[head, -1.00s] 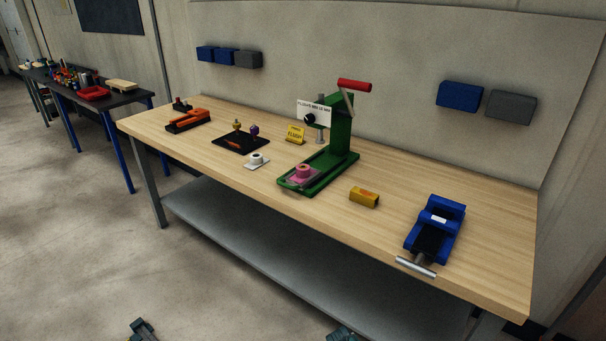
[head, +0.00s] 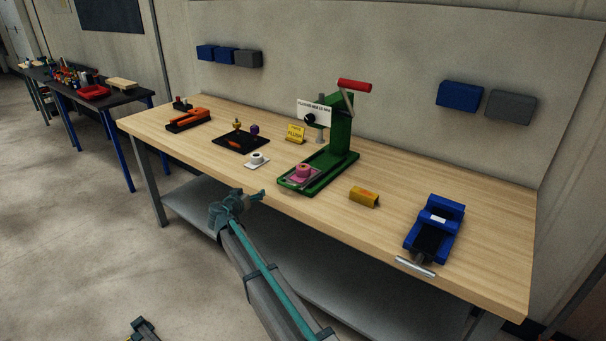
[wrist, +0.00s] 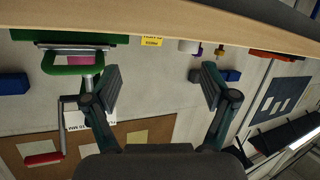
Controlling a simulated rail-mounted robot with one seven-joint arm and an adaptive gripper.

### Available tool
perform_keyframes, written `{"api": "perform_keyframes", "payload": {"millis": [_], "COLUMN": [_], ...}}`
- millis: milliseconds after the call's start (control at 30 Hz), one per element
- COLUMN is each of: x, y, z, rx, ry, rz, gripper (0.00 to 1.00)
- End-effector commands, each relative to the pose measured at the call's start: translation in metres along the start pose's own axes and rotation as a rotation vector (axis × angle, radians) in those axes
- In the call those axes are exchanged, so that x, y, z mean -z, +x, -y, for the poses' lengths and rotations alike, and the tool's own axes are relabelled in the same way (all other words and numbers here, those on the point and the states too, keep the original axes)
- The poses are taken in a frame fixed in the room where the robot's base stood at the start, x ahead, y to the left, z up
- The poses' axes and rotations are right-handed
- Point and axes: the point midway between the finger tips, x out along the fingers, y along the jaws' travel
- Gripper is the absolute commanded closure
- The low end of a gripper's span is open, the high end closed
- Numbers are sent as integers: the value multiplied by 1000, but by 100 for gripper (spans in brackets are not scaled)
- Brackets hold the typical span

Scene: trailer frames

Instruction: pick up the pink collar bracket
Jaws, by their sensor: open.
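The pink collar bracket (head: 302,171) sits on the base of the green press (head: 342,135), towards its front end, on the workbench. My gripper (head: 256,194) is at the bench's front edge, to the left of and below the bracket, apart from it. In the wrist view my gripper (wrist: 160,88) has its two fingers wide apart with nothing between them. That view looks along the bench edge at a tilted angle. The green press (wrist: 82,68) shows there on the left, with a small pink part (wrist: 82,60) partly hidden by its frame.
A white collar bracket (head: 257,161) lies left of the press. A black mat (head: 240,142), a yellow sign (head: 296,134) and an orange tool (head: 188,120) are farther left. The bench front (head: 330,210) is bare.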

Motion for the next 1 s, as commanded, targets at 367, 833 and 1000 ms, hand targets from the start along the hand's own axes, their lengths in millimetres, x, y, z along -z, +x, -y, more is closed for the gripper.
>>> {"api": "perform_keyframes", "payload": {"millis": [367,833,1000], "x": [71,78,74], "y": [28,65,88], "z": [-73,-146,-152], "rx": [-188,-335,-334], "ry": [190,294,294], "rz": [45,139,138], "gripper": [16,16,16]}}
